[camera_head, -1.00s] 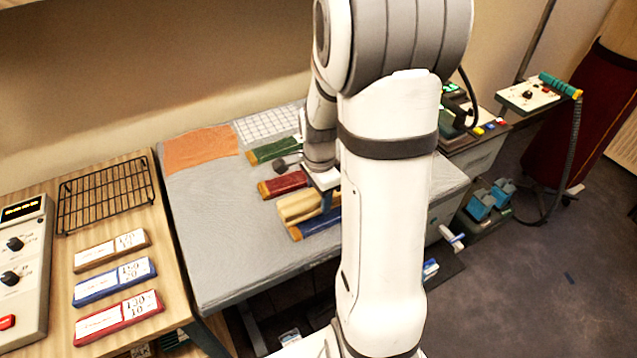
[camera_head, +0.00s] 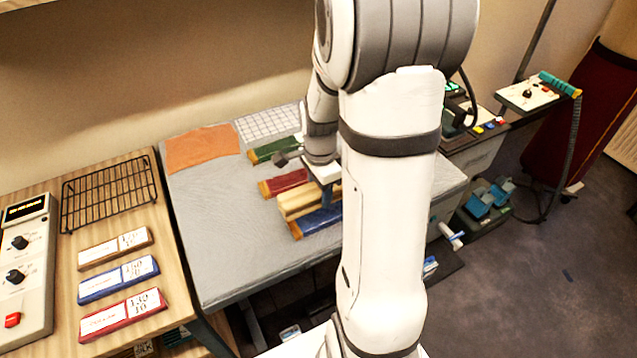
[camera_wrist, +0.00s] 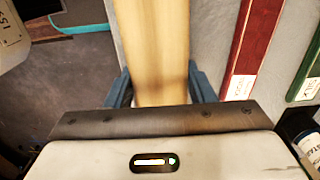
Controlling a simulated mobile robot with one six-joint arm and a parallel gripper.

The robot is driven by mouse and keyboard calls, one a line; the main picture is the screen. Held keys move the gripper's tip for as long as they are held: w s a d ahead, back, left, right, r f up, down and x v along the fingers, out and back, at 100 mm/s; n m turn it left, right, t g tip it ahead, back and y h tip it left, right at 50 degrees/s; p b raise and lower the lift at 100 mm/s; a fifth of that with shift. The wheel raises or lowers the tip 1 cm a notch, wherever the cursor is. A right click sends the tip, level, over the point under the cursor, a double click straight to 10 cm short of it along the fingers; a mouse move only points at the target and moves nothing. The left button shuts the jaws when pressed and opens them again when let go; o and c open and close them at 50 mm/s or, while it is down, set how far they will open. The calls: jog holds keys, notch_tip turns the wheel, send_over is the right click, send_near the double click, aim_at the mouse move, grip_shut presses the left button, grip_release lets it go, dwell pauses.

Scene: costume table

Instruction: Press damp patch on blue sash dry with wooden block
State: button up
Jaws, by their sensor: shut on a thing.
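The pale wooden block (camera_head: 298,204) is in my gripper, over the grey padded table. It also shows in the wrist view (camera_wrist: 152,45), lengthwise between the two blue fingers. My gripper (camera_wrist: 160,90) is shut on it; in the head view the gripper (camera_head: 327,195) is partly hidden by my arm. The blue sash (camera_head: 318,222) lies rolled or folded just in front of the block, which overlaps its far side in the picture. Whether the block touches the sash cannot be told. No damp patch can be made out; part of the sash is hidden.
A red sash (camera_head: 285,183) and a green one (camera_head: 272,150) lie behind the block. An orange cloth (camera_head: 202,148) and a white grid (camera_head: 266,124) are at the back. The grey table's (camera_head: 225,235) left front is clear. A wire rack (camera_head: 108,190) stands left.

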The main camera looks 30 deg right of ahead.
jog(key=shift+r+p, duration=0.45)
jog(key=shift+r, duration=0.3)
dwell(0.5)
jog(key=w+a+f+n, duration=0.2)
jog(key=w+a+n, duration=0.1)
jog(key=w+n, duration=0.1)
jog(key=w+a+f+n, duration=0.2)
jog(key=w+a+n, duration=0.2)
jog(key=n, duration=0.3)
jog(key=w+a+f+n, duration=0.2)
jog(key=w+a+n, duration=0.1)
jog(key=w+n, duration=0.2)
jog(key=shift+w+a+n, duration=0.15)
jog(key=shift+w+n, duration=0.25)
jog(key=shift+n, duration=0.1)
jog(key=shift+w+a+n, duration=0.2)
jog(key=shift+a+n, duration=0.05)
jog(key=shift+n, duration=0.15)
jog(key=shift+s+f, duration=0.1)
